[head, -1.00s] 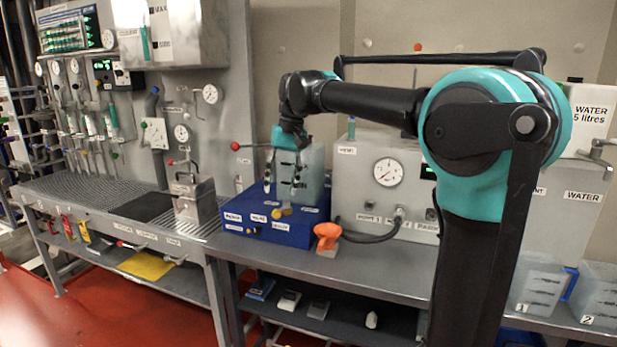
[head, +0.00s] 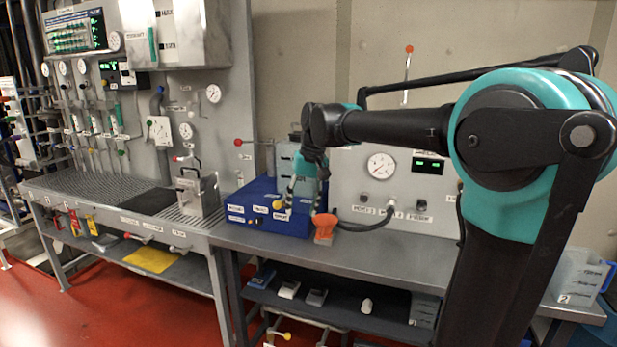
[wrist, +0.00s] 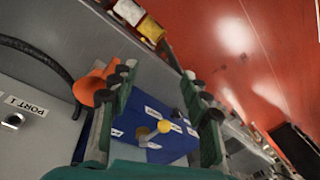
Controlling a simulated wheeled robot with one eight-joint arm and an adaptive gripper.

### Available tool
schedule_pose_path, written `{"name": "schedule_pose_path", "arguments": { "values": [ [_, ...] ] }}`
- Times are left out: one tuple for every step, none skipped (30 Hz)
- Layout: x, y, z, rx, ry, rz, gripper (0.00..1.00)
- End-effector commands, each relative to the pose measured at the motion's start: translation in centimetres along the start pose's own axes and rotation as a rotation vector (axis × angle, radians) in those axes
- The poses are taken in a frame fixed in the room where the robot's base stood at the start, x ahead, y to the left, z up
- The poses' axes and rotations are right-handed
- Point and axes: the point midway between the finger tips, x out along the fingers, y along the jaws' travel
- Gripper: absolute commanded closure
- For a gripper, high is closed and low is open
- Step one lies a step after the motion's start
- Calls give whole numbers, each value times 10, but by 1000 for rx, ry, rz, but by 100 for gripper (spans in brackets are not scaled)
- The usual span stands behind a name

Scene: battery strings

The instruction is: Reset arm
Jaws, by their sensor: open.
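My arm (head: 400,128) reaches left across the bench in the head view, its forearm roughly level. My gripper (head: 303,205) points down in front of the right part of a blue labelled box (head: 262,228). In the wrist view my gripper (wrist: 162,78) has its two green fingers spread apart with nothing between them. The blue box (wrist: 150,122) and its yellow knob (wrist: 164,127) show beyond the fingers. A translucent container (head: 285,160) stands on the box, partly hidden by my wrist.
An orange object (head: 324,228) sits close beside my gripper; it also shows by the left finger in the wrist view (wrist: 92,85). Behind is a grey panel with a gauge (head: 381,167). A metal canister (head: 198,193) stands left. The bench (head: 400,257) is clear right of the orange object.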

Motion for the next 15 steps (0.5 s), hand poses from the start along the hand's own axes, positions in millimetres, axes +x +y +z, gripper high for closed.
{"name": "schedule_pose_path", "arguments": {
  "values": [
    [10,13,6,10,13,5,53],
    [15,20,10,15,22,9,53],
    [23,30,15,22,35,14,53],
    [30,38,20,28,46,19,53],
    [37,47,26,34,56,24,53],
    [47,60,34,42,72,32,53],
    [56,70,41,48,86,39,53],
    [66,82,50,57,100,46,53],
    [79,97,64,68,121,58,53],
    [90,110,76,77,137,69,53],
    [102,122,88,85,155,79,53],
    [117,137,106,97,177,93,53],
    [128,148,120,105,193,105,53],
    [138,158,133,112,208,117,53],
    [150,169,150,121,227,130,53]
  ]
}}
